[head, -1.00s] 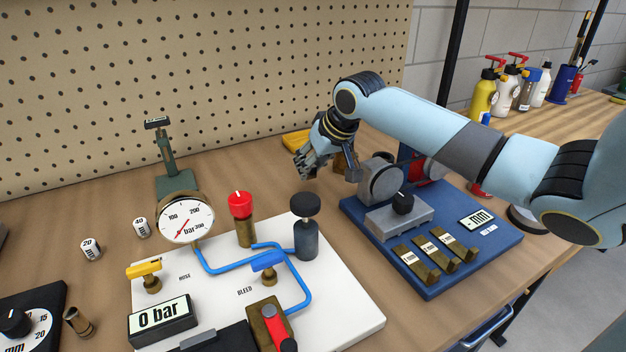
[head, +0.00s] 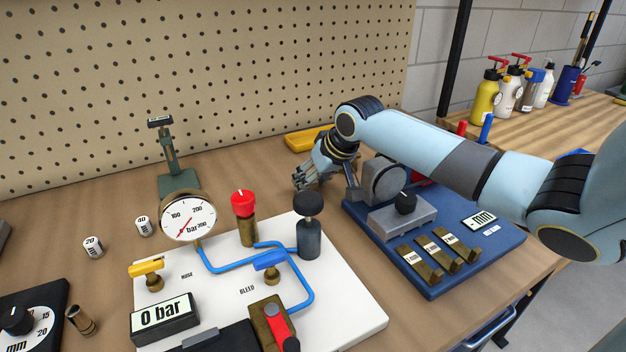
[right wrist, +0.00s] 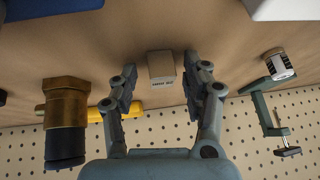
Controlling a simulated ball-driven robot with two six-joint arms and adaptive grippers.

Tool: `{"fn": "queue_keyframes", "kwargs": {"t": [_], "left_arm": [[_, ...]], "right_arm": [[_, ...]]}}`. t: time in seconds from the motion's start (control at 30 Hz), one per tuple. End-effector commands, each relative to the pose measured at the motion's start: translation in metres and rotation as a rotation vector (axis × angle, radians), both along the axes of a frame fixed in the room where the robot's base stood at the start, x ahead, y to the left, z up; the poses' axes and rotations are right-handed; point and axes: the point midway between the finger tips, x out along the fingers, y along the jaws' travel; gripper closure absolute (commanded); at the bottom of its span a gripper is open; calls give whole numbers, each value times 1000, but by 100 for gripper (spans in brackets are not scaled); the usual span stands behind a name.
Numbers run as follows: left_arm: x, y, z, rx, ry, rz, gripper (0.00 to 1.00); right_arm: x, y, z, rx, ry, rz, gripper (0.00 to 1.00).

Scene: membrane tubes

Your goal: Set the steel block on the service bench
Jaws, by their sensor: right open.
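A small grey block (right wrist: 162,67) with a printed label, which looks like the steel block, sits on the wooden bench in the right wrist view. My right gripper (right wrist: 161,88) is open, with one finger on each side of the block. The block lies near the fingertips and I see no contact. In the head view my right gripper (head: 306,182) is low over the bench, behind the white panel, and the block cannot be made out there. My left gripper is not in view. Which surface is the service bench is not labelled; a second wooden bench (head: 530,118) stands at the back right.
The white panel (head: 350,312) with gauge, valves and blue pipe is in front. The blue board (head: 430,285) with a dial and brass pieces is to the right. A brass fitting with a black end (right wrist: 66,120) is near the gripper. Several bottles (head: 507,90) stand on the far bench.

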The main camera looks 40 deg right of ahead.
Motion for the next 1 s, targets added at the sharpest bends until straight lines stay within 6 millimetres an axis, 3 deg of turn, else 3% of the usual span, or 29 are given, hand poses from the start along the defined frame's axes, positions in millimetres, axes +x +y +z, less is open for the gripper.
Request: {"fn": "queue_keyframes", "kwargs": {"t": [0.27, 0.7, 1.0], "left_arm": [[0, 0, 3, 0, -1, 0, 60], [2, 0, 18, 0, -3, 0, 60], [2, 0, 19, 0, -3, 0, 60]], "right_arm": [[-7, -1, 15, -3, -1, 0, 52], [-56, 0, 92, -5, 0, 2, 52], [-64, 2, 105, 2, 1, 0, 52]]}}
